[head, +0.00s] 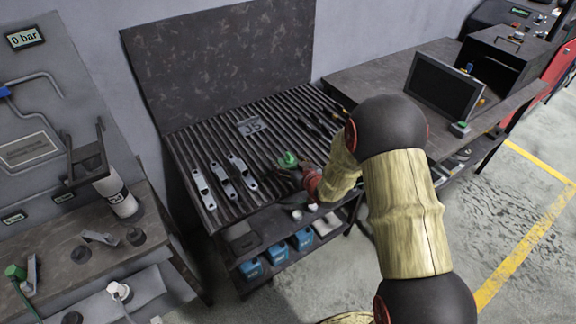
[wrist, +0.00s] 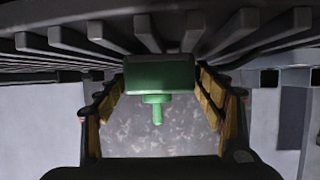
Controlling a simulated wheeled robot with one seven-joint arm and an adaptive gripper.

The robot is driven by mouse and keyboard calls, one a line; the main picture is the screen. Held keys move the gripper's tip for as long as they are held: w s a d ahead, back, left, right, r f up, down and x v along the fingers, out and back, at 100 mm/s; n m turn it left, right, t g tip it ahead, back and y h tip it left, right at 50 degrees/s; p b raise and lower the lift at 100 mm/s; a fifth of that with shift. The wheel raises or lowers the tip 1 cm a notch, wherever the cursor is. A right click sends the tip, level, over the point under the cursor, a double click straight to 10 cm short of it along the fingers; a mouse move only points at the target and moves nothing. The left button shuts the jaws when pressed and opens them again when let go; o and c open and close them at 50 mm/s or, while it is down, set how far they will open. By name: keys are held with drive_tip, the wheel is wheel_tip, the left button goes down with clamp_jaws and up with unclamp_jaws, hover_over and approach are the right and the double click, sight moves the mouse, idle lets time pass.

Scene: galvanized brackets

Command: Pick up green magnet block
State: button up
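The green magnet block (head: 288,160) sits on the slatted top of the middle bench, near its front edge, with a small knob on it. In the wrist view the block (wrist: 160,74) is centred between my two fingers, its knob pointing down in the picture. My gripper (head: 290,172) is low at the bench, right at the block. In the wrist view my gripper (wrist: 160,95) has its fingers spread, one on each side of the block, with what look like narrow gaps. Whether the pads touch it is hard to tell.
Several metal brackets (head: 224,180) lie on the slats left of the block. A square plate marked 35 (head: 251,126) lies behind it. Dark tools (head: 318,124) lie at the right. A monitor (head: 443,85) stands on the right bench. Blue bins (head: 278,253) sit on the shelf below.

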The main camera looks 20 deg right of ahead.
drive_tip(key=c, duration=1.6)
drive_tip(key=shift+r, duration=0.1)
